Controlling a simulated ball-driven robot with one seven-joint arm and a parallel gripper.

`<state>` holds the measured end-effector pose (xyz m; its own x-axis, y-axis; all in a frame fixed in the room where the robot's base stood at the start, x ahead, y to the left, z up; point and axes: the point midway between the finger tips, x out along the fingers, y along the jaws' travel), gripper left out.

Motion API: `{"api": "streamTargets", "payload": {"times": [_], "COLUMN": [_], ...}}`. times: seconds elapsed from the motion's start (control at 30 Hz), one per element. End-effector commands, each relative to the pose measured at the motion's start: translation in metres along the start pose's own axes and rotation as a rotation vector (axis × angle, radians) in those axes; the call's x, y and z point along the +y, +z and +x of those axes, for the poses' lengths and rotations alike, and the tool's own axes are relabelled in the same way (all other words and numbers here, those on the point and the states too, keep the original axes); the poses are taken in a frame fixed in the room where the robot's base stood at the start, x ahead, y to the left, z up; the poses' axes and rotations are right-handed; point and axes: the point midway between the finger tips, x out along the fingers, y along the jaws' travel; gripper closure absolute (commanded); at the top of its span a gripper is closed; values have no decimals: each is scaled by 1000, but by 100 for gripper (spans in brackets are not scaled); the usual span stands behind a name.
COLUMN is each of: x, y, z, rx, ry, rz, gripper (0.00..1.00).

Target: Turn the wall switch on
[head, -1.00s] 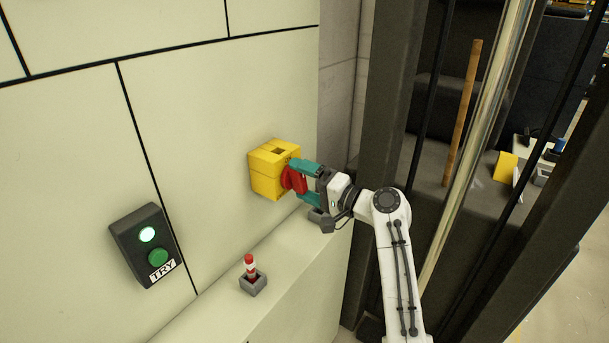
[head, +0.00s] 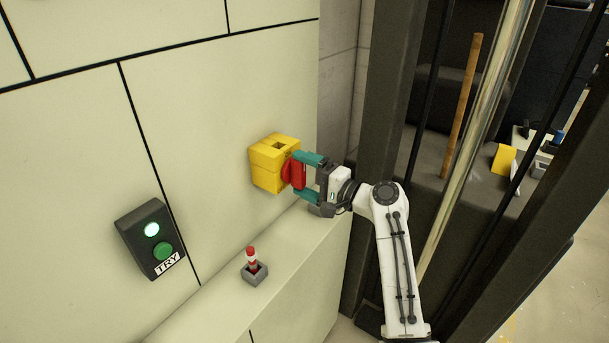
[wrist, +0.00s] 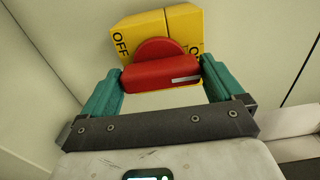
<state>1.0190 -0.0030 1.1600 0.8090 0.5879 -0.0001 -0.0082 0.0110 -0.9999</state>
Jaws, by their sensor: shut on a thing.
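The wall switch is a yellow box (head: 265,172) on the pale wall with a red rotary handle (head: 298,172). My gripper (head: 303,174) has its teal fingers shut on the handle, one above and one below in the head view. In the wrist view the red handle (wrist: 160,73) lies across between both fingers, slightly tilted, with a white mark at its right end. The yellow box (wrist: 150,25) shows OFF at its left side and a partly hidden label beginning with O at its right, near the right finger.
A dark box (head: 148,240) with a lit lamp, a green button and a TRY label is on the wall at left. A red and white piece (head: 252,260) stands in a grey holder on the ledge (head: 215,295) below.

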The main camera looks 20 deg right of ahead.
Motion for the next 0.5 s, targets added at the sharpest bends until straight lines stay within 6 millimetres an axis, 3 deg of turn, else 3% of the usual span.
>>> {"api": "streamTargets", "payload": {"times": [0.03,0.07,0.1,0.37,0.5], "x": [1,1,1,1,3], "y": [-2,-2,-1,-1,-1], "z": [-1,-1,-1,-2,-15], "rx": [4,4,3,2,3], "ry": [0,0,0,0,0], "rz": [6,7,6,3,2], "gripper": [36,3,0,0,0]}}
